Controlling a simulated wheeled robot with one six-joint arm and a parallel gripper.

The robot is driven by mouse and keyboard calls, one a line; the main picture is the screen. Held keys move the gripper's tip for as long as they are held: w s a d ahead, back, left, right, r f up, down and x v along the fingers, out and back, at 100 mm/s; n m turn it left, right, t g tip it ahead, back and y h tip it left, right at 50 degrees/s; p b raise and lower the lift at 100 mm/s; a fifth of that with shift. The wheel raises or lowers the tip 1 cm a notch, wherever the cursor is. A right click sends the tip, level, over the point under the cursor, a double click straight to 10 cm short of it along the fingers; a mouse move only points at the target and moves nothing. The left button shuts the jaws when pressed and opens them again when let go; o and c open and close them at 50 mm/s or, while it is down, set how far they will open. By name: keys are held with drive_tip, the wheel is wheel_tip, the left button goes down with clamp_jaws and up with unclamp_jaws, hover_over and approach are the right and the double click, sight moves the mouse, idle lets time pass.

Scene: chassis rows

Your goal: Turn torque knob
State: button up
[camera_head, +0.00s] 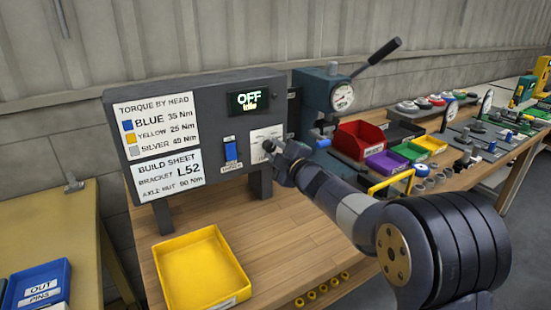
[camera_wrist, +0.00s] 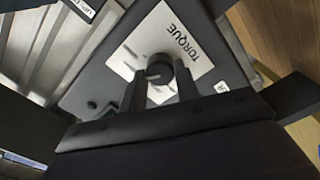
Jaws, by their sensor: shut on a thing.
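The torque knob (camera_wrist: 158,68) is a dark round knob on a white plate labelled TORQUE (camera_wrist: 178,55), seen in the wrist view. In the head view the plate (camera_head: 266,134) is on the dark panel (camera_head: 200,90), and my gripper hides most of the knob. My gripper (camera_head: 272,147) reaches the panel there. In the wrist view its two fingers (camera_wrist: 158,88) are on either side of the knob, shut on it. The display (camera_head: 248,101) above reads OFF, with smaller text below that I cannot read for certain.
A blue rocker switch (camera_head: 230,149) is left of the plate. A yellow tray (camera_head: 200,268) lies on the wooden bench (camera_head: 280,240) below. A gauge press (camera_head: 325,98) with a lever and red, purple, green and yellow bins (camera_head: 363,140) stand to the right.

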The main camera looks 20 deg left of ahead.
drive_tip(key=shift+f+n, duration=0.1)
drive_tip(key=shift+n, duration=0.3)
drive_tip(key=o, duration=1)
drive_tip(key=b+v, duration=0.1)
drive_tip(key=v, duration=0.9)
drive_tip(key=shift+s+d, duration=0.25)
drive_tip(key=shift+d, duration=0.05)
drive_tip(key=x, duration=1.1)
drive_tip(key=shift+s+p, duration=0.1)
drive_tip(key=shift+p, duration=0.25)
drive_tip(key=shift+d, duration=0.1)
